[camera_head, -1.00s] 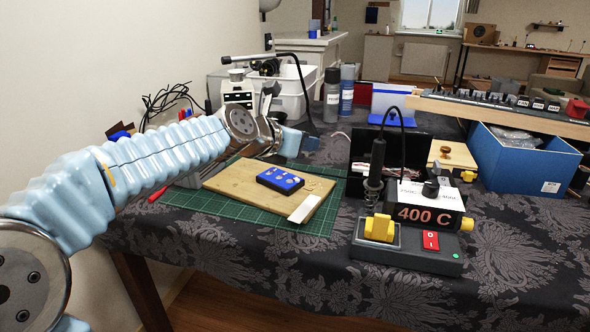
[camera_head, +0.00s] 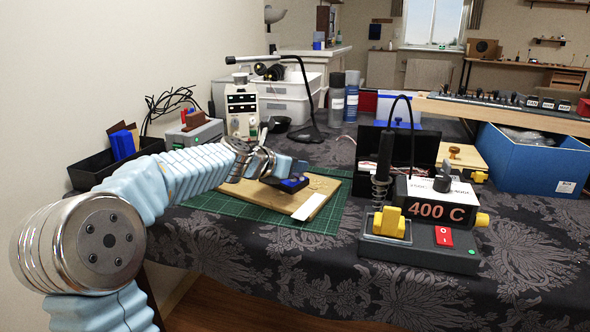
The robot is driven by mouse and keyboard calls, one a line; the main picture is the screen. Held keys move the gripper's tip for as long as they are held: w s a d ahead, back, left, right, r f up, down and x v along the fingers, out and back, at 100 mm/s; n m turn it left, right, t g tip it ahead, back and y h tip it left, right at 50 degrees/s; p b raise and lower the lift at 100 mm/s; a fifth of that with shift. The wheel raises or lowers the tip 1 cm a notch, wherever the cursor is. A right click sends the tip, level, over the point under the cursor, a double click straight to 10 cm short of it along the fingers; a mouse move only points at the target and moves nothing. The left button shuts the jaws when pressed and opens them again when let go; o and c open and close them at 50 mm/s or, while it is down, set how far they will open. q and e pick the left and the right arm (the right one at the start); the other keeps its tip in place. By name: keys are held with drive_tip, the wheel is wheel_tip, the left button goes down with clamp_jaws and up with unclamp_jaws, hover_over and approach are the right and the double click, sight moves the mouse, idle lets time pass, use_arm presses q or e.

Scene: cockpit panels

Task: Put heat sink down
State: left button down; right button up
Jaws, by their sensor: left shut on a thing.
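My left gripper (camera_head: 284,170) reaches in from the left over the wooden board (camera_head: 322,189). Its fingertips are low, at the blue block with pale spots (camera_head: 292,185), and partly cover it. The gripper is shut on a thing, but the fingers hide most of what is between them. I cannot clearly make out the heat sink or tell whether it touches the blue block. My right gripper is not in view.
The board lies on a green cutting mat (camera_head: 255,208), with a white strip (camera_head: 309,206) at its front. A soldering station (camera_head: 425,215) with an upright iron stands to the right. A power supply (camera_head: 242,108) and white bins (camera_head: 290,95) stand behind.

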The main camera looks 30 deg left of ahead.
use_arm(q)
drive_tip(key=c, duration=1)
unclamp_jaws()
drive_tip(key=shift+r, duration=0.2)
drive_tip(key=v, duration=1.1)
drive_tip(key=shift+s+r, duration=0.1)
drive_tip(key=shift+s, duration=0.3)
